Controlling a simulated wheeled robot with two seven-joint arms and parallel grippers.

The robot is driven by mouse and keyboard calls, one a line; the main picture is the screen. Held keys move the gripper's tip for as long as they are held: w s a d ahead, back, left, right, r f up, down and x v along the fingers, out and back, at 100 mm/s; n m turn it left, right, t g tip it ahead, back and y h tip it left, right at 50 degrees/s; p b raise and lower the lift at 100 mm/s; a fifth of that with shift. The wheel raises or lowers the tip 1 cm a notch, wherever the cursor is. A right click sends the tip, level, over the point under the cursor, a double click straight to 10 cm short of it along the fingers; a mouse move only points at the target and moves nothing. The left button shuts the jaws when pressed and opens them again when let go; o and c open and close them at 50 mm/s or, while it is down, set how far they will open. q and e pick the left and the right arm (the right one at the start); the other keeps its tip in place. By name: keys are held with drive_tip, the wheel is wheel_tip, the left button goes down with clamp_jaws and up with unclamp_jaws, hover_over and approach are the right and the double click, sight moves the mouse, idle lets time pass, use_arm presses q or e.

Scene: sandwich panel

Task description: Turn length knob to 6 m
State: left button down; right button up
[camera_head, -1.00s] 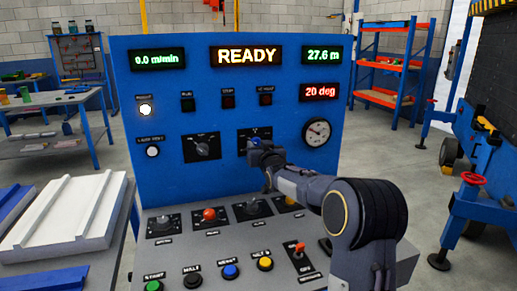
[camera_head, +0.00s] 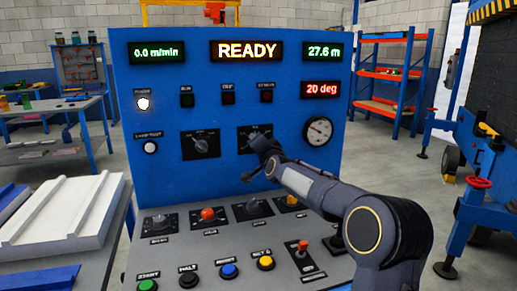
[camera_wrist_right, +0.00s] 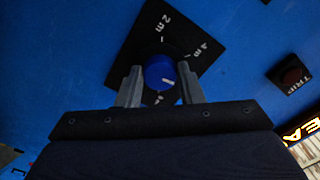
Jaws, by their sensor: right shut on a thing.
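The length knob (camera_wrist_right: 159,72) is a blue round knob with a short white mark, on a black dial plate (camera_wrist_right: 148,40) on the blue panel. In the right wrist view, the dial's "2 m" and "4 m" labels are readable; a label below the knob is partly covered. The white mark points to the right in that view, toward the right finger. My right gripper (camera_head: 263,145) is at the upright panel's right-hand dial (camera_head: 246,133), its fingers on either side of the knob, shut on it. My left gripper is not in view.
The panel displays (camera_head: 246,51) read 0.0 m/min, READY, 27.6 m and 20 deg. A second dial (camera_head: 201,144) sits left of my gripper and a round gauge (camera_head: 318,131) right of it. A sloped console (camera_head: 190,257) with several knobs, buttons and a switch lies below.

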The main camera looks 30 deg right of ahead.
drive_tip(key=shift+m, duration=0.6)
drive_tip(key=o, duration=1)
drive_tip(key=shift+c, duration=0.2)
drive_tip(key=b+v, duration=0.1)
drive_tip(key=v, duration=0.6)
drive_tip(key=shift+s, duration=0.4)
